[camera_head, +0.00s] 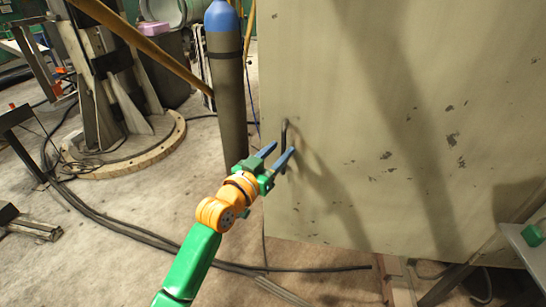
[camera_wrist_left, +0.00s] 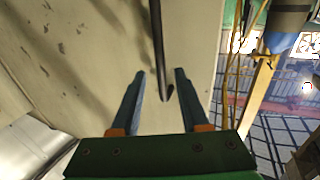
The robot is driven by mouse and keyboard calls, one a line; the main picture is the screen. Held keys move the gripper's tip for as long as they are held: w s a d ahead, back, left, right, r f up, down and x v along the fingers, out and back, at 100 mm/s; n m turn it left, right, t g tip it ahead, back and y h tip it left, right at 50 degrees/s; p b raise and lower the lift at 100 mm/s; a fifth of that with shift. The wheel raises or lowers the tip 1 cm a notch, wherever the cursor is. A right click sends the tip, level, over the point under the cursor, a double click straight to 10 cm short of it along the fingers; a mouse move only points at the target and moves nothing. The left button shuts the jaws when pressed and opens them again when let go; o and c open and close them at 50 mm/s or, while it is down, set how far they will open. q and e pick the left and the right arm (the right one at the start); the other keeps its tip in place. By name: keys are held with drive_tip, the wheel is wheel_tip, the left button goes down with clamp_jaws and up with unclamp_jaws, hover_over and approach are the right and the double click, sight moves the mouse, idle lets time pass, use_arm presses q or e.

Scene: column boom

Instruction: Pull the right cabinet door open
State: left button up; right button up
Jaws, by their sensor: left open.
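The cabinet door (camera_head: 390,110) is a large beige, scuffed panel filling the right of the head view; it also shows in the left wrist view (camera_wrist_left: 90,45). Its dark upright bar handle (camera_head: 284,131) is near the panel's left edge. My left gripper (camera_head: 283,148), with blue fingers, is open at the lower part of the handle. In the left wrist view the handle (camera_wrist_left: 157,45) appears between the two open fingers (camera_wrist_left: 159,72). I cannot tell whether either finger touches it. My right gripper is not in view.
A gas cylinder with a blue top (camera_head: 224,80) stands just left of the panel. A column on a round base (camera_head: 125,150) stands further left. Dark cables (camera_head: 130,230) run across the concrete floor. Open floor (camera_head: 90,265) lies at the lower left.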

use_arm(q)
drive_tip(key=v, duration=0.4)
drive_tip(key=shift+s+a, duration=0.1)
drive_tip(key=shift+s, duration=0.1)
drive_tip(key=s+a+f+n+g+y, duration=0.1)
drive_tip(key=s+a+f+g+y, duration=0.15)
drive_tip(key=f, duration=0.95)
drive_tip(key=s+a+f+n+g+y, duration=0.1)
drive_tip(key=s+a+f+g, duration=0.2)
drive_tip(key=f, duration=0.8)
drive_tip(key=s+a+f+n+g+y, duration=0.15)
drive_tip(key=s+f, duration=0.25)
drive_tip(key=f, duration=0.8)
drive_tip(key=s+a+f+g+y, duration=0.2)
drive_tip(key=s+a+f+g, duration=0.15)
drive_tip(key=s+f, duration=0.85)
drive_tip(key=s+a+f+g, duration=0.1)
drive_tip(key=s+f+g, duration=0.1)
drive_tip(key=s, duration=0.9)
drive_tip(key=s+a+f+g+y, duration=0.1)
drive_tip(key=s+f, duration=0.3)
drive_tip(key=s, duration=0.8)
drive_tip(key=shift+a+g, duration=0.65)
drive_tip(key=shift+g, duration=0.1)
